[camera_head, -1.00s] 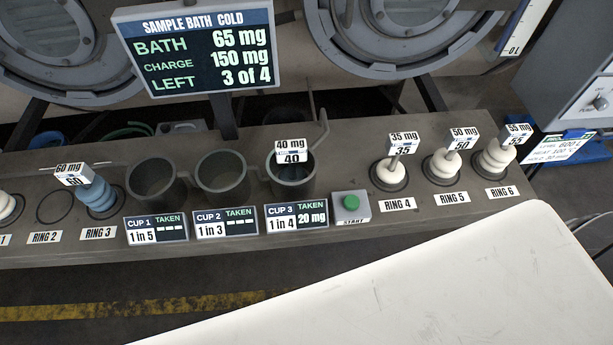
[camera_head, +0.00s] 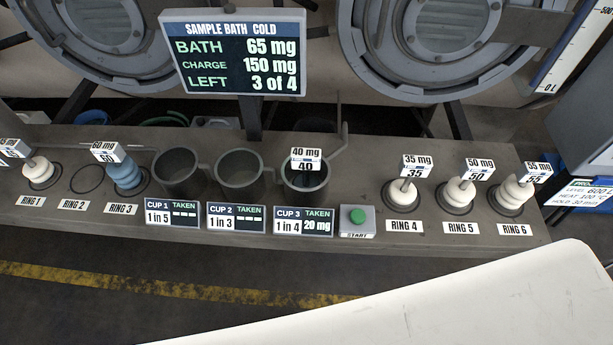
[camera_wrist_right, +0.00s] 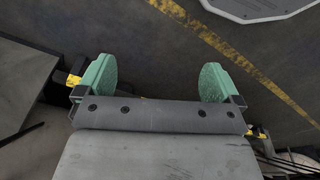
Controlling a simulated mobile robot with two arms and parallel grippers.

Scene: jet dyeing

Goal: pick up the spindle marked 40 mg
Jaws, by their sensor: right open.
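The spindle marked 40 mg (camera_head: 306,160) stands in cup 3 (camera_head: 305,187) in the head view. Its white tag shows above the cup rim, and its lower part is hidden inside the dark cup. Neither gripper shows in the head view, so no gripper is seen near the spindle.
Cup 1 (camera_head: 180,175) and cup 2 (camera_head: 240,177) stand left of cup 3. A blue spindle marked 60 (camera_head: 125,175) is on ring 3; ring 2 is empty. White spindles stand on rings 1, 4, 5 and 6. A green start button (camera_head: 357,216) is right of cup 3.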

